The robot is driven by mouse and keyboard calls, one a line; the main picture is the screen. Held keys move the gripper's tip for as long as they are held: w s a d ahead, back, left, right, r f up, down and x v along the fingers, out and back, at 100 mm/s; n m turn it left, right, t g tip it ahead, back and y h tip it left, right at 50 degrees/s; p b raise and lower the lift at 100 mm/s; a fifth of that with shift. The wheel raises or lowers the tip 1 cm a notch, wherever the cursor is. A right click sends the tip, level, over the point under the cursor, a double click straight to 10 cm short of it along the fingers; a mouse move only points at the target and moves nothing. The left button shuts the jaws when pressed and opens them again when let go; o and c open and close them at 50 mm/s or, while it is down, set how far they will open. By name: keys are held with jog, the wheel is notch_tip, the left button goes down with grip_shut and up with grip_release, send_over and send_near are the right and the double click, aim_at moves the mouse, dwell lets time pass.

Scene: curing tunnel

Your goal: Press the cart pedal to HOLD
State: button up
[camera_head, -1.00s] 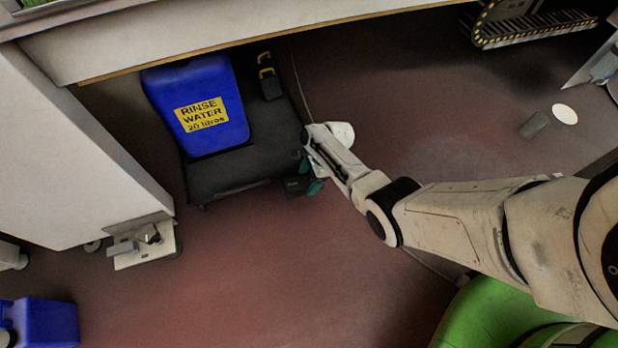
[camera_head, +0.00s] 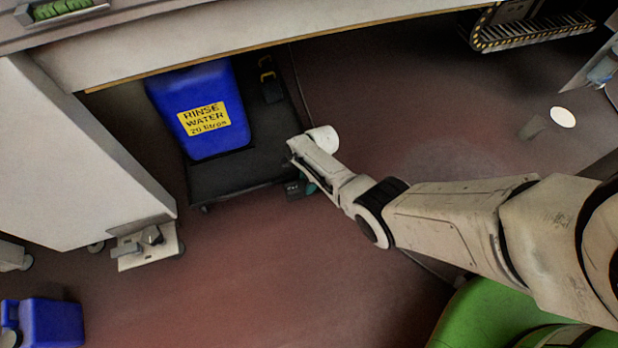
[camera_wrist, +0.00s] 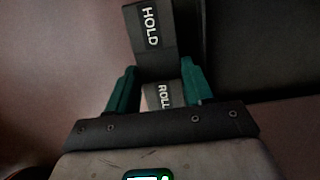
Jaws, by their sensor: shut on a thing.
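The cart (camera_head: 240,172) is a low black platform under the bench, carrying a blue rinse water container (camera_head: 198,100). Its pedal (camera_wrist: 150,38) is a dark grey rocker, with HOLD in white on the far part and ROLL on the near part. My gripper (camera_wrist: 159,68) has its teal fingers on both sides of the pedal, closed on it around the ROLL part. In the head view the pedal (camera_head: 293,190) is small and dark at the cart's front right corner, beside my gripper (camera_head: 309,186). The fingers partly hide the pedal's sides.
A white cabinet (camera_head: 70,160) stands left of the cart, with a metal foot bracket (camera_head: 148,248) on the floor. A blue jug (camera_head: 50,322) is at the lower left. A green rounded object (camera_head: 480,310) is at the lower right. Red floor in front is clear.

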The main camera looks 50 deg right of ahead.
aim_at(305, 184)
jog(key=shift+w+a+g+h, duration=0.15)
jog(key=shift+a+g+h, duration=0.2)
jog(key=shift+g+h, duration=0.4)
jog(key=o, duration=1)
jog(key=shift+r, duration=0.1)
jog(key=shift+o, duration=0.2)
notch_tip(305, 184, up, 11)
jog(key=p, duration=0.7)
jog(key=shift+p, duration=0.3)
